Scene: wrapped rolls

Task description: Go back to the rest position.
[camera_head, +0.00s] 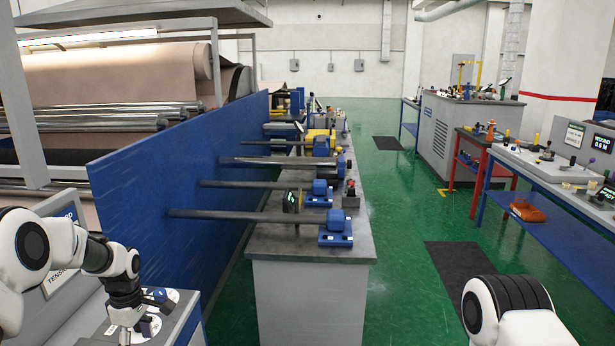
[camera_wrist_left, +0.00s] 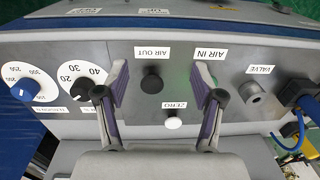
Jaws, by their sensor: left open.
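My left gripper (camera_head: 138,322) is at the lower left of the head view, low over a grey control panel (camera_head: 180,312). In the left wrist view, my left gripper (camera_wrist_left: 159,82) is open, with its two fingers apart and nothing held between them. A black knob (camera_wrist_left: 152,80) under an AIR OUT label and a white knob (camera_wrist_left: 173,123) by a ZERO label show between the fingers. I cannot tell whether the fingertips touch the panel. Part of my right arm shows at the lower right of the head view; its gripper is out of the picture.
A blue dial (camera_wrist_left: 23,89), a black dial (camera_wrist_left: 82,83) and a grey valve fitting (camera_wrist_left: 254,91) flank the fingers. A blue wall (camera_head: 165,190) and a grey bench (camera_head: 310,270) with rods stand ahead. The green floor (camera_head: 400,215) is open beyond; a blue-framed table (camera_head: 560,225) is right.

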